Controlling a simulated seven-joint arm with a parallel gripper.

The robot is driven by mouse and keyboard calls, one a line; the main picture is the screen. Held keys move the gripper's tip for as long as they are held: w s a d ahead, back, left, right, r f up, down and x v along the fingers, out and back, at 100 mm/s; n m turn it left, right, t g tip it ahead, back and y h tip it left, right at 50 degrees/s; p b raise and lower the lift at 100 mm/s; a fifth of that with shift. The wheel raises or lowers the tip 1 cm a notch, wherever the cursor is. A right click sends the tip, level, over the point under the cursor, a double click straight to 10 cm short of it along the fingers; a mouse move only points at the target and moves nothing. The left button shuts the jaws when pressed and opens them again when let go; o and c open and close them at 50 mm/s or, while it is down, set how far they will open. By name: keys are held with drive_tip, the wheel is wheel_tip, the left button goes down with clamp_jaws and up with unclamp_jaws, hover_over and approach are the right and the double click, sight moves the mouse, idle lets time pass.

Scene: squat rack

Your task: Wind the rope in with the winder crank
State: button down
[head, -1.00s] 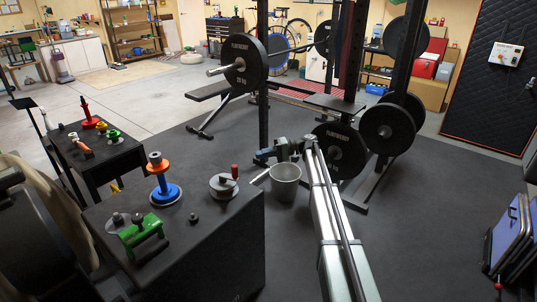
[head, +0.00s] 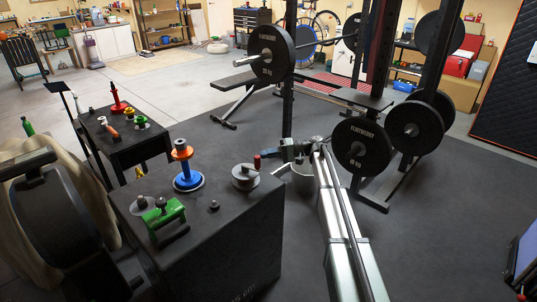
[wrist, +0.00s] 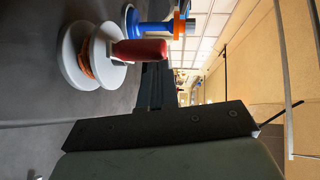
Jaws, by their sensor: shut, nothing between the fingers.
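The winder is a pale double-disc spool (head: 245,178) standing on the front black table. Its upright red crank handle (head: 257,161) is at the disc's right edge. In the wrist view, orange rope (wrist: 87,57) shows between the two discs (wrist: 108,55), and the red handle (wrist: 140,50) juts toward my gripper (wrist: 155,72). My gripper is shut and empty. In the head view, my gripper (head: 268,154) is just right of the handle, close to it; I cannot tell whether they touch. Any loose rope end is not visible.
On the same table (head: 245,215) stand a blue and orange spindle (head: 188,181), a green clamp-like device (head: 165,220) and a small black knob (head: 214,205). The squat rack's weight plates (head: 361,146) are to the right.

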drive_tip(key=shift+s+a+m+t, duration=0.2)
drive_tip(key=shift+s+m+t, duration=0.25)
drive_tip(key=shift+t, duration=0.15)
drive_tip(key=shift+s+a+m+t, duration=0.15)
drive_tip(key=shift+s+m+t, duration=0.25)
drive_tip(key=shift+t, duration=0.2)
